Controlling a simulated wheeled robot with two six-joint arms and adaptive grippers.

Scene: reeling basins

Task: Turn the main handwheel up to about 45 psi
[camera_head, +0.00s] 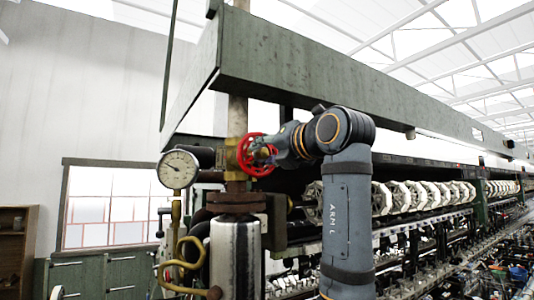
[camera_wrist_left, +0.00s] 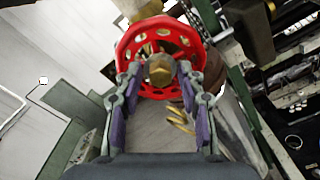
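The red main handwheel (camera_head: 257,155) sits on a brass valve beside a vertical pipe. In the left wrist view the handwheel (camera_wrist_left: 126,48) faces me, with a brass hub nut (camera_wrist_left: 160,69) at its centre. My left gripper (camera_head: 270,152) is at the wheel's face. In the wrist view its two fingers (camera_wrist_left: 160,77) are spread apart, one each side of the hub nut, with tips at the wheel. I cannot tell whether they touch it. The round white pressure gauge (camera_head: 178,169) stands left of the valve; its numbers are too small to read. My right gripper is not in view.
A metal cylinder (camera_head: 234,260) with a rusty flange stands below the valve. A curved brass pipe (camera_head: 178,262) runs under the gauge. A long green beam (camera_head: 300,75) passes overhead. A row of white reels (camera_head: 420,196) extends right behind my left arm.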

